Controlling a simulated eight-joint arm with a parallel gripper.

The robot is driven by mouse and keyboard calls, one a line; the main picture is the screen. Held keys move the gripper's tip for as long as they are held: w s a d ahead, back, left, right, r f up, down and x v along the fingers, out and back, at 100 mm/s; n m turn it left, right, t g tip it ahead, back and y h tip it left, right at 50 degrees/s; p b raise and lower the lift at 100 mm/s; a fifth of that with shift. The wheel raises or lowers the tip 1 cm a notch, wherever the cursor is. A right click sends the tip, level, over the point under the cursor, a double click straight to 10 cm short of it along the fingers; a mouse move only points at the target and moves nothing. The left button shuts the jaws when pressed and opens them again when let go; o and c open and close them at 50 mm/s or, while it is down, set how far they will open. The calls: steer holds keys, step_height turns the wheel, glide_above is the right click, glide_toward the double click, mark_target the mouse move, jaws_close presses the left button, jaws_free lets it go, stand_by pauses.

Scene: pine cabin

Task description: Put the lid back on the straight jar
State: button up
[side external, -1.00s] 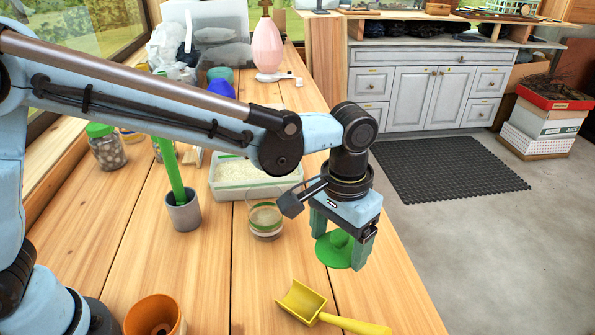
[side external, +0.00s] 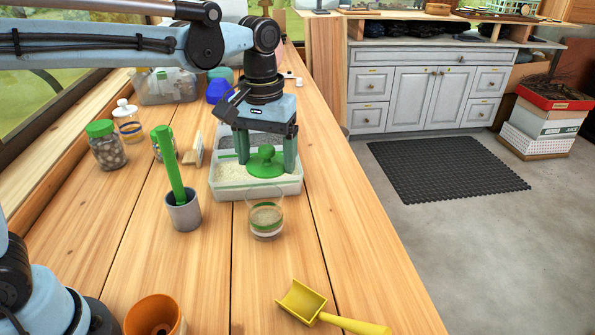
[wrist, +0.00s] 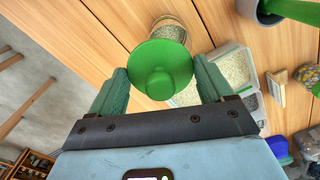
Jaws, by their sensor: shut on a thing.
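My gripper (side external: 266,160) is shut on the green lid (side external: 266,163), a round disc with a knob on top. Its fingers hold opposite sides of the lid, and the knob faces my wrist camera, where the lid (wrist: 160,72) sits between the fingers. The straight jar (side external: 265,218) is clear glass with a green band and pale contents. It stands upright and open on the bench. In the side view the lid appears above and behind it, apart from it. In the wrist view the jar (wrist: 168,27) is partly hidden behind the lid.
A tub of white grains (side external: 225,187) sits behind the jar, under my gripper. A grey cup (side external: 184,213) with a green stick stands left of the jar. A yellow scoop (side external: 302,301) and a terracotta pot (side external: 153,316) are in front. A stone-filled jar (side external: 107,152) is further left.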

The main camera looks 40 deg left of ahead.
steer(key=shift+a+r+n, duration=0.15)
steer(key=shift+a+n, duration=0.15)
steer(key=shift+a, duration=0.45)
step_height(320, 180, down, 6)
steer(key=shift+f, duration=0.3)
stand_by(1.9)
steer(key=o, duration=0.9)
steer(key=shift+r, duration=3.5)
